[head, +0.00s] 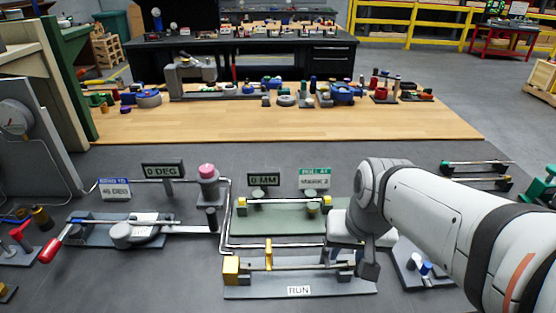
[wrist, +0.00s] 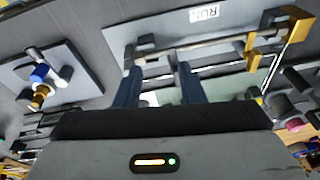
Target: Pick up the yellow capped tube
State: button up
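My gripper (wrist: 158,70) is open, its two dark fingers apart with no tube visible between them. In the head view, my gripper (head: 368,262) is by the right end of the RUN fixture (head: 300,291). In the wrist view, a small gold-yellow piece (wrist: 39,98) is on a grey plate (wrist: 78,88) to the left of my fingers, beside a blue-topped white piece (wrist: 39,73). I cannot tell whether it is the yellow capped tube. In the head view that plate (head: 412,283) is right of my gripper, partly hidden by my arm; its yellow piece is not clear.
The RUN fixture has a rod and a yellow upright handle (head: 268,255). A green plate with a rail (head: 280,222) is behind it. A red-handled lever (head: 52,248) is at left. A wooden bench top (head: 290,125) with several parts is farther back.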

jog(key=w+a+r+m+y+p, duration=0.1)
jog(key=w+a+m+y+p, duration=0.25)
jog(key=w+m, duration=0.8)
jog(key=m+p, duration=0.2)
jog(key=m, duration=0.2)
send_near(291, 202)
jog(key=shift+m+y, duration=0.25)
jog(key=shift+y, duration=0.1)
jog(key=x, duration=0.8)
jog(key=shift+w+a, duration=0.15)
jog(key=shift+w, duration=0.1)
jog(key=shift+c, duration=0.2)
grip_shut()
